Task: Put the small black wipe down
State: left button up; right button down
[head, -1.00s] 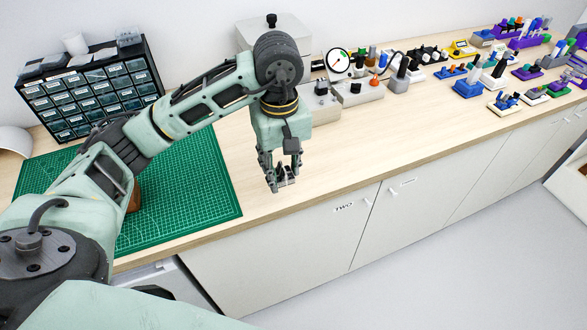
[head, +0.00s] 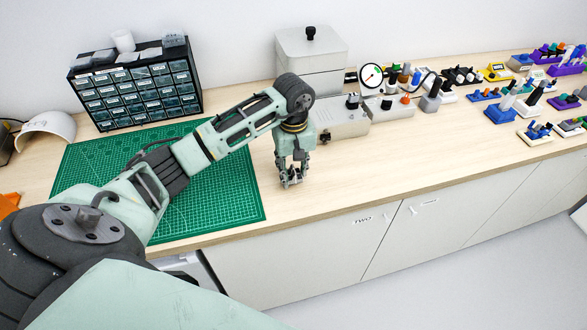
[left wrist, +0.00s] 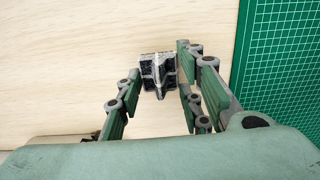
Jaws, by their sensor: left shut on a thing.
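My left gripper (head: 291,180) is low over the bare wood of the bench, beside the right edge of the green cutting mat (head: 225,190). It is shut on a small, dark, speckled piece with a pale ridge, taken to be the small black wipe (left wrist: 157,72). In the left wrist view the wipe sits between the fingertips, with bare wood around it. Whether it touches the bench cannot be told. In the head view the wipe is too small to make out clearly. My right gripper is not in view.
A black drawer cabinet (head: 135,88) stands behind the mat. A grey box with a black knob (head: 311,62) and a grey device (head: 342,120) stand behind the gripper. Several small tools on stands fill the bench to the right. The wood right of the gripper is clear.

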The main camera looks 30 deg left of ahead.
pick_arm(q)
jog(key=shift+f, duration=0.7)
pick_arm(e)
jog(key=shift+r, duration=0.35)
pick_arm(q)
jog(key=shift+f, duration=0.25)
jog(key=o, duration=0.6)
jog(key=shift+r, duration=0.1)
jog(key=o, duration=0.4)
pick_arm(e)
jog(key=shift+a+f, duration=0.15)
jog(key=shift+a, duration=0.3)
pick_arm(q)
jog(key=shift+r, duration=0.1)
